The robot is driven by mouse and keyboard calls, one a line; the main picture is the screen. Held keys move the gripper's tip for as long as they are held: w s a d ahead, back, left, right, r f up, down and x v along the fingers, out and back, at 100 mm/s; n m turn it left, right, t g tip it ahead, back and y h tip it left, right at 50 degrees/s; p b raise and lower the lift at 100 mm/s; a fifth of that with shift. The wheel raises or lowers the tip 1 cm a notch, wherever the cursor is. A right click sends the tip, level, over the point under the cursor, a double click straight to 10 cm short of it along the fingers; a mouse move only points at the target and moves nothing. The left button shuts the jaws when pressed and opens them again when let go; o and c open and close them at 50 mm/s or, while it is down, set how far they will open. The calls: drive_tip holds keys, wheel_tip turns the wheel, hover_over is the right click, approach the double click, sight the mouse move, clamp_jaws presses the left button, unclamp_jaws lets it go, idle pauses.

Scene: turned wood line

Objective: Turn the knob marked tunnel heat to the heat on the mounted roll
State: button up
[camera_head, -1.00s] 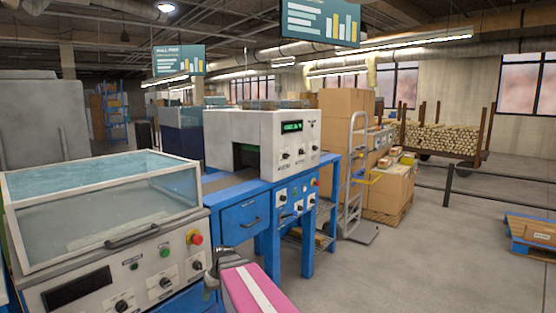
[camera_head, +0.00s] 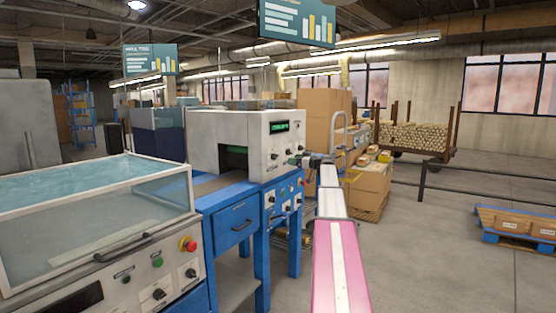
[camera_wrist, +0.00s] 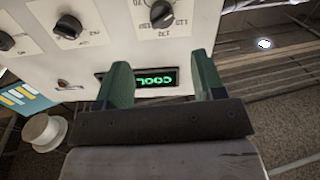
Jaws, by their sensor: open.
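The white tunnel machine (camera_head: 235,130) stands on a blue frame, with a green display (camera_head: 279,127) and small dark knobs (camera_head: 275,157) on its front panel. My gripper (camera_head: 305,160) is close to the panel's right side. In the wrist view the panel is upside down. My gripper (camera_wrist: 163,80) is open and empty, with the display (camera_wrist: 155,78), reading COOL, showing between its green fingers. A black knob (camera_wrist: 162,13) with a marked dial shows beyond the fingers. Two more knobs (camera_wrist: 68,26) are to its left. I cannot tell which knob is tunnel heat.
Stacked cartons (camera_head: 325,115) and a hand truck are behind my arm. A white round part (camera_wrist: 42,132) shows in the wrist view; I cannot tell what it is.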

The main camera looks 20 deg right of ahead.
sight(277, 157)
drive_tip(key=x, duration=1)
drive_tip(key=shift+w+a+f, duration=0.1)
drive_tip(key=shift+w+a, duration=0.1)
drive_tip(key=shift+a, duration=0.15)
drive_tip(key=c, duration=0.9)
